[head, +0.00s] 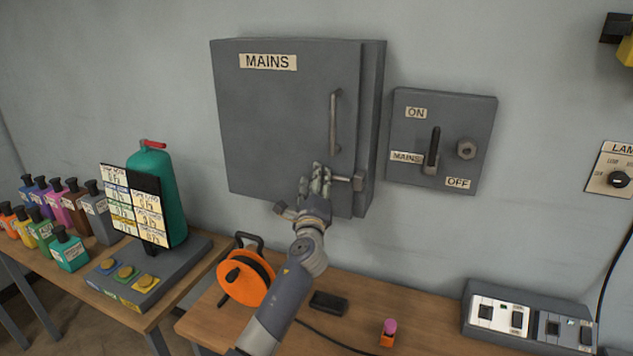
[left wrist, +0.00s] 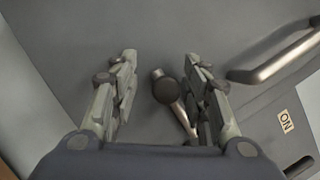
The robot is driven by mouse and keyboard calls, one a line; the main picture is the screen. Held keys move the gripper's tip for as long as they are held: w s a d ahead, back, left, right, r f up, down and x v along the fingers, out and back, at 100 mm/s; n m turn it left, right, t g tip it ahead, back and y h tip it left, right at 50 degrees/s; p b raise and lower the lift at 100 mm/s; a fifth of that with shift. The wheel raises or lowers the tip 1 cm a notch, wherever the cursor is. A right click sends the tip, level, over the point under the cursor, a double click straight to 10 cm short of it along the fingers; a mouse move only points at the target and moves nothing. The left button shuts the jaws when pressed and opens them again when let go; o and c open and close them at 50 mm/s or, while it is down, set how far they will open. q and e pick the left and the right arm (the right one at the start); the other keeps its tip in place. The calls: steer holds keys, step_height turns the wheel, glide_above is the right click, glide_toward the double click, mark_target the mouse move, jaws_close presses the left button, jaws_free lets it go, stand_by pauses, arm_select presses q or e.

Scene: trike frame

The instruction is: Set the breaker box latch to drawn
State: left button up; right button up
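The grey breaker box (head: 285,120), labelled MAINS, is on the wall with its door shut. Its latch (head: 345,181) is a short metal bar with a round dark pivot, low on the right side of the door. My left gripper (head: 321,175) is in front of the box's lower right, beside the latch, and hides part of it. In the left wrist view my left gripper (left wrist: 163,88) is open, with the latch pivot (left wrist: 167,91) between its fingers. The bar runs down toward the right finger; I cannot tell whether they touch. My right gripper is out of view.
A vertical door handle (head: 335,123) stands out above the latch. A switch panel (head: 441,140) with a lever is right of the box. Below, an orange cable reel (head: 246,279) and a switch strip (head: 525,318) stand on the wooden bench (head: 420,325).

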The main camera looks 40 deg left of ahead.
arm_select(q)
steer(key=shift+d, duration=0.1)
steer(key=shift+s+d, duration=0.2)
steer(key=v, duration=1.1)
steer(key=shift+s, duration=0.25)
steer(key=shift+f, duration=0.1)
